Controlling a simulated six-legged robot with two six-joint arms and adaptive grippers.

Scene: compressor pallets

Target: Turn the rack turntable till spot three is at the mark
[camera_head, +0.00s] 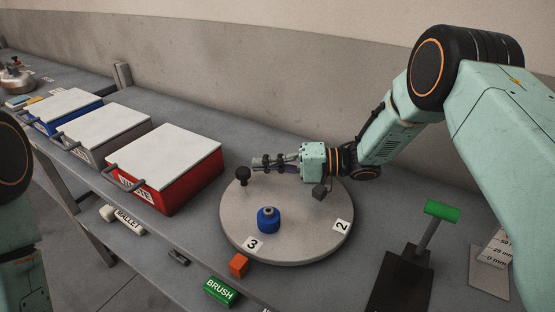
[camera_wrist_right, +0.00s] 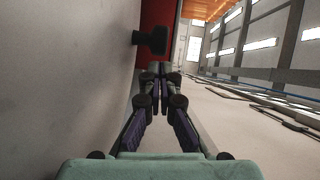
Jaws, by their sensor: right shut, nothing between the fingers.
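The rack turntable (camera_head: 290,248) is a round grey disc on the bench. Label 3 (camera_head: 252,244) is at its front left edge, near an orange block (camera_head: 239,265) on the bench; label 2 (camera_head: 342,226) is at its right. A blue, bottle-like part (camera_head: 268,220) stands by label 3. A black knob (camera_head: 242,175) rises at the disc's far left edge. My right gripper (camera_head: 260,163) is shut and empty, low over the disc's far side. In the right wrist view its tips (camera_wrist_right: 160,72) point at the knob (camera_wrist_right: 150,42); I cannot tell whether they touch. My left gripper is out of view.
A red lidded bin (camera_head: 190,181) stands close left of the turntable, with grey (camera_head: 108,143) and blue (camera_head: 84,112) bins beyond. A green brush block (camera_head: 221,291) lies in front. A green-handled tool (camera_head: 441,211) and a scale plate (camera_head: 490,269) are at the right.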

